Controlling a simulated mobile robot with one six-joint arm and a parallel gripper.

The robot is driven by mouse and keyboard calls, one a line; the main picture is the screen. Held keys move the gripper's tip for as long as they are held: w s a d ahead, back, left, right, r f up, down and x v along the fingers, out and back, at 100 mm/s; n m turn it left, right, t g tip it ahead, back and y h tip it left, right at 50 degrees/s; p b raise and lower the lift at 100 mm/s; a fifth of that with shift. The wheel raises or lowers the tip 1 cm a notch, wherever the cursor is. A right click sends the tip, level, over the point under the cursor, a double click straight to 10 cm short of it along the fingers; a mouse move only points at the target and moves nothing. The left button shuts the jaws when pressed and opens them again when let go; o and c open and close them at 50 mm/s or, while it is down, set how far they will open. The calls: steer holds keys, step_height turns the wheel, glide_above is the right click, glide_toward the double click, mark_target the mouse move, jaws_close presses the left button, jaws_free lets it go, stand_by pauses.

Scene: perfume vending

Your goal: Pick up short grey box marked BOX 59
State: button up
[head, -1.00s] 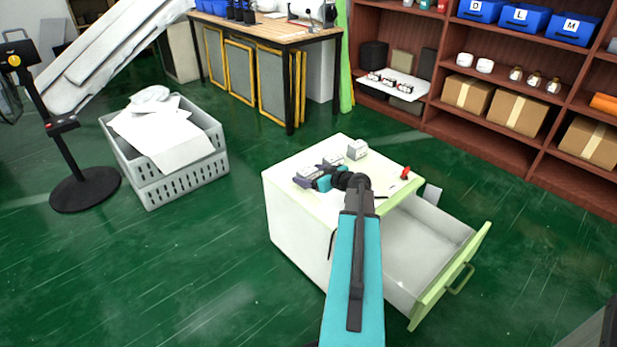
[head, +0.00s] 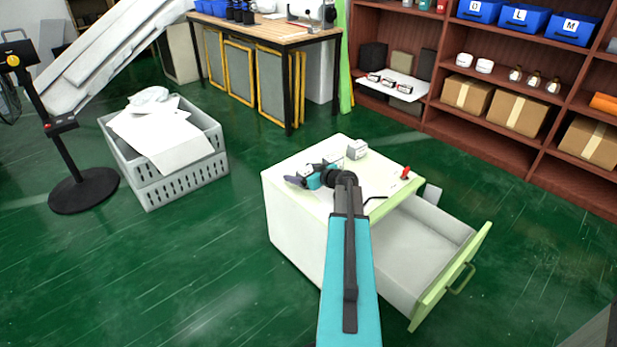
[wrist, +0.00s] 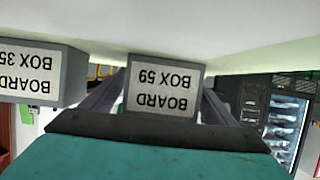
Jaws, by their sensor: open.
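In the wrist view, which is upside down, the short grey box marked BOX 59 (wrist: 163,88) has a white label reading BOARD BOX 59. My gripper (wrist: 163,84) is open, with one dark finger on each side of this box; I cannot tell whether they touch it. A similar grey box marked BOX 35 (wrist: 40,77) is at the left, just outside the fingers. In the head view, my gripper (head: 298,181) is low over the white cabinet top (head: 290,165) near its left edge. It largely hides BOX 59 there.
Another small grey box (head: 357,149) stands at the cabinet's back edge. A small red item (head: 405,172) is on the right of the top. The cabinet's drawer (head: 425,255) is pulled open and looks empty. A grey crate (head: 165,165) stands on the floor to the left.

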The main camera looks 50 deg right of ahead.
steer(key=c, duration=1.2)
steer(key=shift+r, duration=0.15)
step_height(320, 180, up, 10)
steer(key=p, duration=0.2)
stand_by(0.4)
